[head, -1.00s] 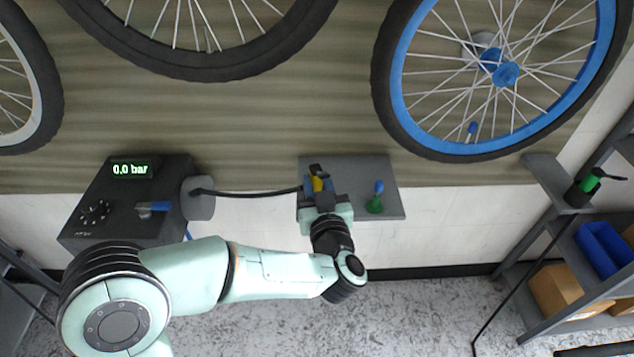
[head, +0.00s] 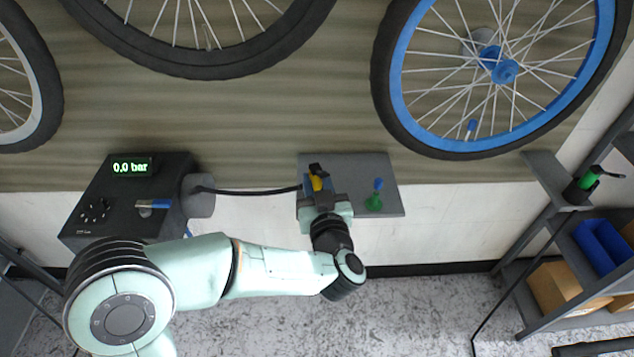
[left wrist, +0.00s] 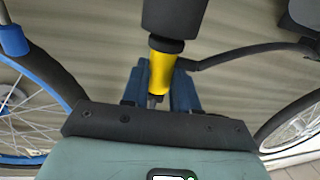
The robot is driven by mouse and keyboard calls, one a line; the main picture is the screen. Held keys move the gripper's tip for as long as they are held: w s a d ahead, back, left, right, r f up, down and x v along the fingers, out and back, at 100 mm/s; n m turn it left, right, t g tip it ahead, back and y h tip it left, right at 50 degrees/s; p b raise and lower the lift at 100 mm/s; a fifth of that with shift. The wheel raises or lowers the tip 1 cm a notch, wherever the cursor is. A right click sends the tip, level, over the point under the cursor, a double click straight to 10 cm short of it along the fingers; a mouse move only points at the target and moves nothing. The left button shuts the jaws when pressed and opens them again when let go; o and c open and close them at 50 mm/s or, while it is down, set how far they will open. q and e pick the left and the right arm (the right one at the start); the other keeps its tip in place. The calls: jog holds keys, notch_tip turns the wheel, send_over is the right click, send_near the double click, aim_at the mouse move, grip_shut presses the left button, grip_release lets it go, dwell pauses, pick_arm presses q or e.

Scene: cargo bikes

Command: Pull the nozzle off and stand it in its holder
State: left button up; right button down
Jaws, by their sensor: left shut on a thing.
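The nozzle (head: 317,183) has a yellow body and a black head. A black hose runs from it to the dark pump box (head: 125,215) at the left. My left gripper (head: 316,186) is shut on the nozzle above the left part of a grey plate (head: 352,203). In the left wrist view the nozzle's yellow body (left wrist: 161,72) sits between the blue finger pads, with a dark cylinder above it. I cannot tell whether its tip touches anything. A green stub with a blue top (head: 376,198) stands on the plate, right of the gripper. I cannot identify the holder surely. My right gripper is out of view.
The pump display (head: 130,167) reads 0.0 bar. A shelf at the right carries a green and black item (head: 585,184), blue bins and a cardboard box (head: 558,290).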

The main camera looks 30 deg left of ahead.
pick_arm(q)
jog(key=shift+f, duration=0.25)
jog(key=shift+f, duration=0.35)
jog(key=shift+f+b, duration=0.15)
jog(key=shift+b, duration=0.15)
jog(key=o, duration=1.2)
jog(key=shift+c, duration=0.2)
jog(key=shift+p+v, duration=0.75)
jog(key=shift+v, duration=1.9)
jog(key=shift+p+v, duration=0.4)
jog(key=shift+v, duration=1.95)
